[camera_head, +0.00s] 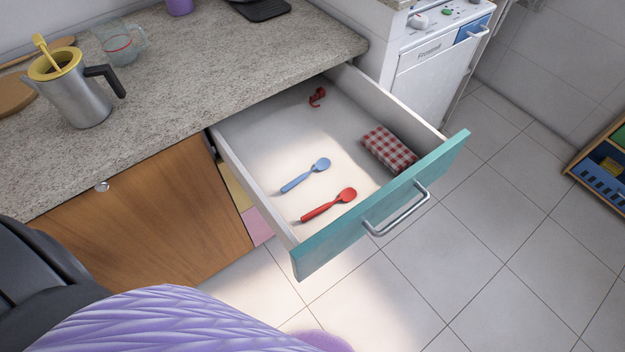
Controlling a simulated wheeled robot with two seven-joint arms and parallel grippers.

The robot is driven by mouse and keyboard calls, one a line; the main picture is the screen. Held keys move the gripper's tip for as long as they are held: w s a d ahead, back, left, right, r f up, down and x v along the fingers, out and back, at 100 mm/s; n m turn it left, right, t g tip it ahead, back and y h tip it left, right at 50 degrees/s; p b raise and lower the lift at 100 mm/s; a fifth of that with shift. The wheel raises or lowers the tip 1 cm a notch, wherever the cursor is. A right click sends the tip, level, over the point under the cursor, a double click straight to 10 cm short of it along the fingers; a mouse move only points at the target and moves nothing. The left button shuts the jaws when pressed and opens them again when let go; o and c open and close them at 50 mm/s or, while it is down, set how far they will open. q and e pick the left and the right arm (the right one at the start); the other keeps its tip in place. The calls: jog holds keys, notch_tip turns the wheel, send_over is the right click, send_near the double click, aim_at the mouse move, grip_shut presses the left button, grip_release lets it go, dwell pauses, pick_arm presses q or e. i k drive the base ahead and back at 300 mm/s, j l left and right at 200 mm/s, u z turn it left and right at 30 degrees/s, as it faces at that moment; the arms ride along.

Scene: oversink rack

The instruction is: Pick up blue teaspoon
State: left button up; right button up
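The blue teaspoon (305,175) lies flat in the open drawer (262,205), left of its middle. Its bowl points to the upper right and its handle to the lower left. A red spoon (328,205) lies in front of it, roughly parallel and apart from it. Neither of my grippers is in view. Nothing covers the blue teaspoon.
The drawer's teal front (385,212) has a metal handle (397,210). A red checked cloth (388,150) and a small red item (317,97) also lie inside. The countertop (215,75) overhangs the drawer's back and holds a metal jug (75,93) and a glass measuring cup (120,42).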

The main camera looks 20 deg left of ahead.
aim_at(322, 163)
jog(key=l+u, duration=0.1)
jog(key=u, duration=0.65)
jog(key=k, duration=0.05)
